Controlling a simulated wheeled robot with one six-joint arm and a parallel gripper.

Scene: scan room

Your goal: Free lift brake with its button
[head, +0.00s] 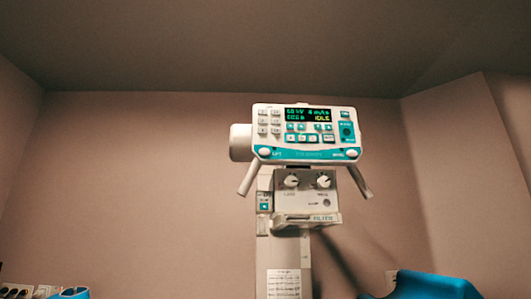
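An X-ray head with a white and teal control panel (305,133) stands high in the middle of the head view. A round white button (264,151) sits at the panel's lower left corner, beside small lettering that seems to read "LIFT". A similar white button (352,154) sits at the lower right corner; its label is too small to read surely. The panel's display (307,114) is lit with green and yellow text, including "IDLE". Nothing touches either button. My gripper is not in view.
Two pale handles (249,179) (361,182) slant out below the panel. Between them is a unit with two knobs (308,188), above a tray marked "FILTER" (307,219). A pale column (284,259) stands below. Blue shapes (430,286) (70,294) show at the bottom edge.

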